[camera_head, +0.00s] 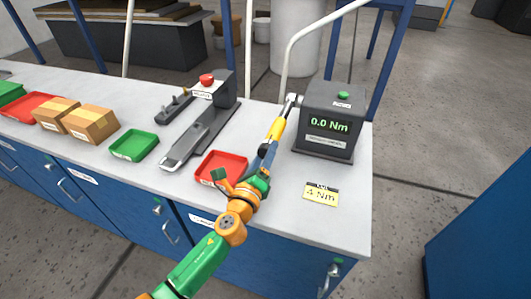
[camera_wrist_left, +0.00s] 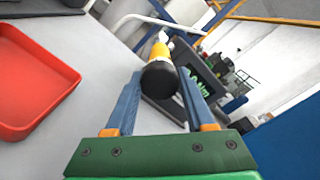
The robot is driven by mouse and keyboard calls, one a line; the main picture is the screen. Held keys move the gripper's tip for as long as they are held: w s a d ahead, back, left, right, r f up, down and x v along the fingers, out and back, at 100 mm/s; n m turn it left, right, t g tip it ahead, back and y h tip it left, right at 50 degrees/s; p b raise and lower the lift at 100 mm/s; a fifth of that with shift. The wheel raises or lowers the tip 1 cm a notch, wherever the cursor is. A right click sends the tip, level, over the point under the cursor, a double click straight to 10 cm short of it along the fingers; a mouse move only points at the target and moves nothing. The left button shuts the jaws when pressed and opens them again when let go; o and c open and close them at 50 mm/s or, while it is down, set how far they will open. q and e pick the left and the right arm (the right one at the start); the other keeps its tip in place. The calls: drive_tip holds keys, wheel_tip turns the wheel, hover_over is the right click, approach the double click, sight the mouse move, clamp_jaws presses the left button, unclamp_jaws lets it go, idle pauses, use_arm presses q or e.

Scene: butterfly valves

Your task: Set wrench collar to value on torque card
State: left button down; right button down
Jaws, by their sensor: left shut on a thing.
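A torque wrench (camera_head: 277,128) with a yellow and dark handle runs up to the dark torque tester (camera_head: 333,118), which reads "0.0 Nm". My left gripper (camera_head: 266,150) is shut on the dark lower end of the handle. In the left wrist view the wrench's round black end (camera_wrist_left: 159,77) lies between the two blue fingers (camera_wrist_left: 160,92), pointing at the camera. The collar and its scale are not readable. The yellow torque card (camera_head: 321,194) lies flat on the bench in front of the tester; its value is too small to read surely. My right gripper is not in view.
A red tray (camera_head: 220,157) sits left of the wrench and also shows in the left wrist view (camera_wrist_left: 30,82). A grey fixture with a red button (camera_head: 207,79), a green tray (camera_head: 134,146) and cardboard boxes (camera_head: 92,124) stand further left. The bench around the card is clear.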

use_arm(q)
drive_tip(key=shift+r, duration=0.1)
idle(0.3)
drive_tip(key=c, duration=0.7)
unclamp_jaws()
drive_tip(key=o, duration=0.4)
drive_tip(key=shift+w, duration=0.1)
drive_tip(key=shift+o, duration=0.2)
drive_tip(key=v, duration=0.7)
